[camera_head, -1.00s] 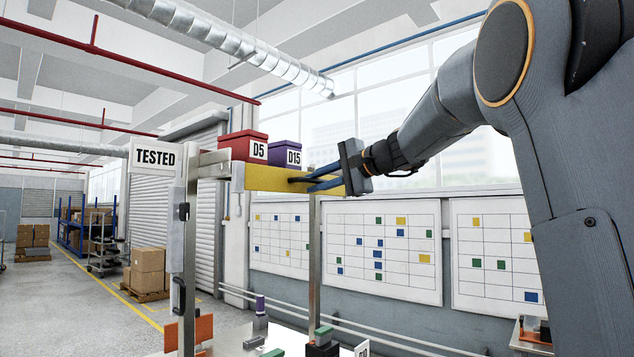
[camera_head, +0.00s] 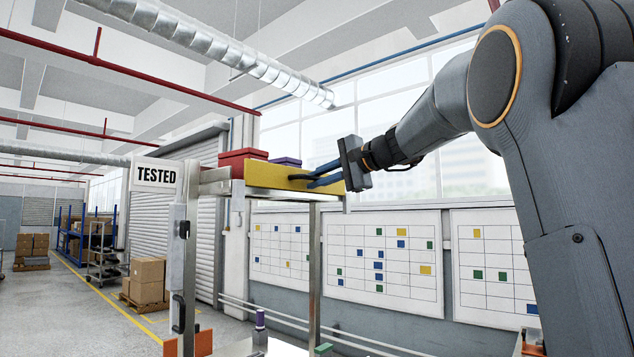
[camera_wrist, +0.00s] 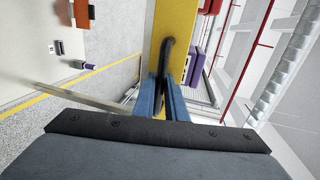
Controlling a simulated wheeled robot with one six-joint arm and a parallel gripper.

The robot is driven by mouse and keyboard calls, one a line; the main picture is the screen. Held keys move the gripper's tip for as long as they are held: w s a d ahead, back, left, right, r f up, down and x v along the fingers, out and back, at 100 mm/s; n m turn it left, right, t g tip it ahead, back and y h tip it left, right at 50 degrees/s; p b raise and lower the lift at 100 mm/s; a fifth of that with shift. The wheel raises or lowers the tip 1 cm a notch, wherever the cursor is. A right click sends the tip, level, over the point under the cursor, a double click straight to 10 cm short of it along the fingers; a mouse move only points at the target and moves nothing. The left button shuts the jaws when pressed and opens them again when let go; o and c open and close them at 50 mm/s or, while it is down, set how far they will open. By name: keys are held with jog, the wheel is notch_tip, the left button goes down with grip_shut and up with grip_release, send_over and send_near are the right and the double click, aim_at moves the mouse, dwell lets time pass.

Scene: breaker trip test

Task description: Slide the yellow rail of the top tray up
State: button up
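The yellow rail (camera_head: 265,177) runs along the front of the raised top tray; in the wrist view it is a yellow strip (camera_wrist: 159,22). It stands high and hides the lower fronts of the red box (camera_head: 240,157) and the purple box (camera_head: 287,161). A dark curved handle (camera_wrist: 168,48) is fixed on the rail. My gripper (camera_head: 312,180) is at the right part of the rail, its blue fingers (camera_wrist: 163,88) on either side of the handle and shut on it. The handle's end is partly hidden between the fingers.
A post with a TESTED sign (camera_head: 156,174) stands left of the tray. Metal posts (camera_head: 314,270) carry the tray over a pale worktop. Wall boards (camera_head: 382,262) and windows are behind. Open floor (camera_head: 60,310) lies to the left.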

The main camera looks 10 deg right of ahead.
jog(key=shift+o, duration=0.5)
jog(key=shift+r, duration=0.25)
jog(key=shift+s+d, duration=0.15)
jog(key=b+v, duration=0.2)
jog(key=v, duration=0.5)
jog(key=shift+s+b, duration=0.25)
jog(key=shift+b, duration=0.1)
jog(key=shift+d+f, duration=0.1)
